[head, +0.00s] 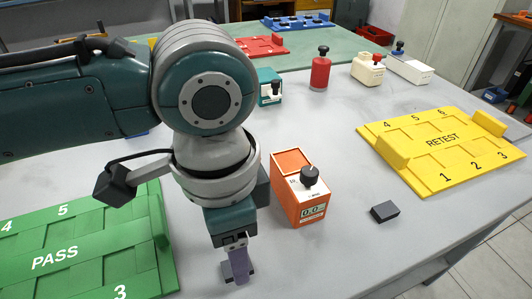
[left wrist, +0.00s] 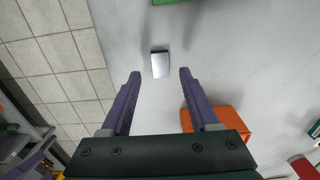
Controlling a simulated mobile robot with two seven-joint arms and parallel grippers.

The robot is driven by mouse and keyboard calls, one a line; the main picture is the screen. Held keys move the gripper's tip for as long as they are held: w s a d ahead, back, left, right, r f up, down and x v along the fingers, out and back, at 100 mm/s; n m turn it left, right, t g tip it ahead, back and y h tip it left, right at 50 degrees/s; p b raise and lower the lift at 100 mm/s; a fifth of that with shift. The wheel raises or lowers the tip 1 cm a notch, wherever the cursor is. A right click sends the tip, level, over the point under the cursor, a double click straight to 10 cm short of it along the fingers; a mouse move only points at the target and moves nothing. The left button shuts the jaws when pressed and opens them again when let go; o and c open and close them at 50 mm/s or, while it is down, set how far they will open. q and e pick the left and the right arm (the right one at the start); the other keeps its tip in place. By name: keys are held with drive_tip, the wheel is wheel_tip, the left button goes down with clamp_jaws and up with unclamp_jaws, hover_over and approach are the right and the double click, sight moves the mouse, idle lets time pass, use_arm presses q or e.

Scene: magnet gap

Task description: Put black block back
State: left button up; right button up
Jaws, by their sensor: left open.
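A small black block (head: 385,211) lies flat on the table, right of the orange meter (head: 312,200) and in front of the yellow RETEST tray. My left gripper (head: 238,266) points down at the front of the table, between the green PASS tray and the meter. Its purple fingers are apart with nothing between them in the left wrist view (left wrist: 153,75). A second dark block (head: 227,272) shows low beside the fingers, partly hidden by them. The left wrist view shows a small block (left wrist: 160,64) with a bright top just beyond the fingertips, probably the same one.
The green PASS tray (head: 60,240) is at the left, the yellow RETEST tray (head: 440,145) at the right. A red cylinder (head: 320,72), a cream box (head: 368,70) and a white box (head: 410,68) stand behind. Purple parts (left wrist: 32,158), probably my right gripper, show at lower left.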

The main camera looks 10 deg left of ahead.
use_arm(q)
wheel_tip(320, 180, up, 9)
drive_tip(key=p, duration=0.2)
drive_tip(key=s+d+f+n+t+h, duration=0.1)
drive_tip(key=s+d+n+h, duration=0.1)
drive_tip(key=s+d+h, duration=0.25)
drive_tip(key=s+a+n+t+y, duration=0.1)
drive_tip(key=s+a+n+y, duration=0.1)
drive_tip(key=a, duration=0.5)
drive_tip(key=s+a+f+n+t+y, duration=0.1)
drive_tip(key=s+a+n+y, duration=0.1)
drive_tip(key=s+a+n, duration=0.3)
drive_tip(key=shift+s+a+f+t, duration=0.3)
drive_tip(key=shift+s+a, duration=0.05)
drive_tip(key=shift+a, duration=0.6)
